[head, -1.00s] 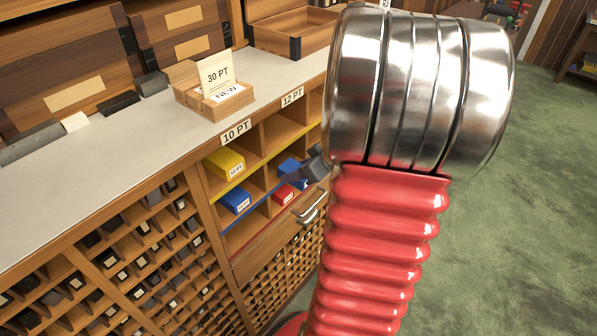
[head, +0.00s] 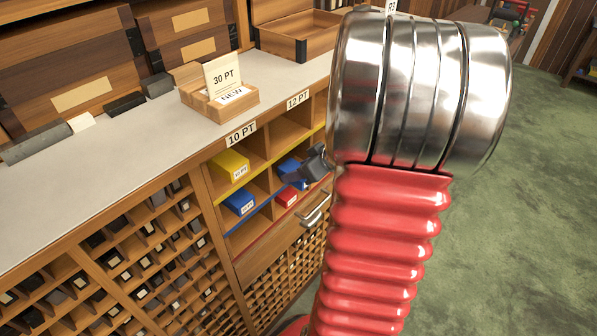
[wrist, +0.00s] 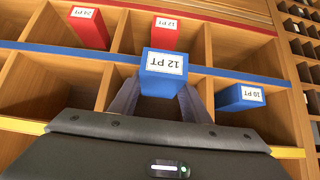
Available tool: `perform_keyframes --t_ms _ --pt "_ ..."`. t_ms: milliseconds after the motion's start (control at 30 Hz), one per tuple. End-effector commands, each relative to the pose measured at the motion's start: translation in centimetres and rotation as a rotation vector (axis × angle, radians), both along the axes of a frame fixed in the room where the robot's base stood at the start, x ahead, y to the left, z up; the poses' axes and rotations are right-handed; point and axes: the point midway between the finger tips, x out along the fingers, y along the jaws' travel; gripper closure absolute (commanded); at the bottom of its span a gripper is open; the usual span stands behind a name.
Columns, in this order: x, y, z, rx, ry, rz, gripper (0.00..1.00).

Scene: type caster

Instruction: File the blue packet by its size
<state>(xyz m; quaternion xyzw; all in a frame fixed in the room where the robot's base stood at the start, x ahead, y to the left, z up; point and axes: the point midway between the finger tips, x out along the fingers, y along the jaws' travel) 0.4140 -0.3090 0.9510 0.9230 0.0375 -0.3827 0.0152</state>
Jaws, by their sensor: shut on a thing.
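The blue packet, labelled 12 PT (wrist: 162,75), is between my gripper's two grey fingers (wrist: 160,100) in the wrist view. My gripper is shut on it at a middle-row compartment of the rack, in the column under the 12 PT sign (head: 298,99). In the head view the blue packet (head: 290,171) shows partly behind my gripper (head: 308,170). How far it sits inside the compartment is unclear. A second blue packet, labelled 10 PT (head: 239,202), lies in the neighbouring compartment; it also shows in the wrist view (wrist: 240,97).
A yellow packet (head: 231,165) lies above the 10 PT blue packet. A red packet (head: 287,197) lies below my gripper; the wrist view shows two red ones, labelled 12 PT (wrist: 164,33) and apparently 24 PT (wrist: 88,28). Dividers stand close around my fingers. A drawer handle (head: 315,211) juts out below.

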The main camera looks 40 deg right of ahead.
Motion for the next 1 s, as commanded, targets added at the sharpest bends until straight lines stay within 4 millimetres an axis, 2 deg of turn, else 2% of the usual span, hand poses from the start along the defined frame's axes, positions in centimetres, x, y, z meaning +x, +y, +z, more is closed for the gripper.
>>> perform_keyframes --t_ms 1000 --pt "1.7 0.1 0.1 -0.002 -0.002 0.001 1.00"
